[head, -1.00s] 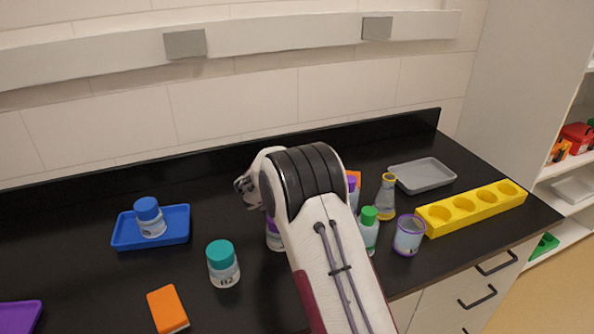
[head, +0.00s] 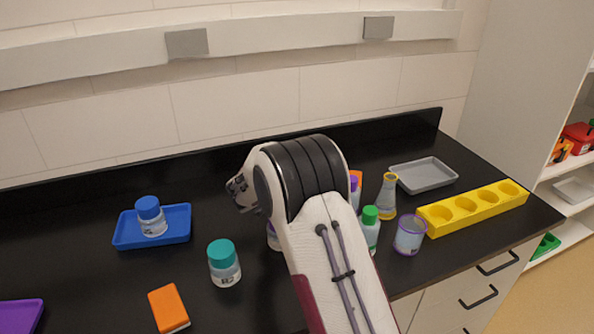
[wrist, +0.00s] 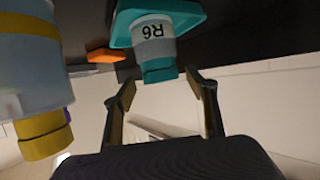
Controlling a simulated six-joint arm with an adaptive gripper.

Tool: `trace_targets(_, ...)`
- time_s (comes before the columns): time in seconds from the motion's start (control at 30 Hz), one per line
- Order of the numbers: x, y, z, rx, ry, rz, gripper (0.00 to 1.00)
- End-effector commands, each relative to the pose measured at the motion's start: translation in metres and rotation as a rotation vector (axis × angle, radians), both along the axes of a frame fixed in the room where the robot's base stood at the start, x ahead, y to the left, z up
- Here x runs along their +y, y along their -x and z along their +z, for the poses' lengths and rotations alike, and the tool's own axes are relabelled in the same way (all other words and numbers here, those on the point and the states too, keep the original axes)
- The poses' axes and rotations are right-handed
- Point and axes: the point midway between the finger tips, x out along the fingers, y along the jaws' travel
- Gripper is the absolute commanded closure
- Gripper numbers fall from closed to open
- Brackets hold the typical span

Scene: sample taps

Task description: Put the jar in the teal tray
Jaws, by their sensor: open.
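In the wrist view, which looks upside down, a jar (wrist: 153,42) with a teal lid and the label R6 stands on the teal tray (wrist: 198,16). My gripper (wrist: 161,82) is open, its fingers apart on either side of the jar's lid end, and I see no finger touching it. In the head view my arm hides the teal tray, this jar and my fingertips. Another teal-lidded jar (head: 224,264) stands on the bare bench at front left.
A yellow-topped flask (head: 387,198), green-capped bottle (head: 369,232) and purple-rimmed cup (head: 409,236) stand right of my arm, near a yellow rack (head: 436,222) and grey tray (head: 424,164). A blue tray (head: 180,236) holds a blue-lidded jar (head: 151,218). An orange block (head: 168,308) lies in front.

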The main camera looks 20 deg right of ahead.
Motion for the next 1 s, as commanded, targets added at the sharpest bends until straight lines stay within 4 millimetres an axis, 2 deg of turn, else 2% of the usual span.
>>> trace_targets(0.5,0.047,0.046,0.028,-0.001,-0.001,0.002,0.43)
trace_targets(0.7,0.054,0.054,0.032,-0.001,-0.001,0.000,0.43)
trace_targets(1.0,0.055,0.055,0.032,0.000,0.000,0.000,0.43)
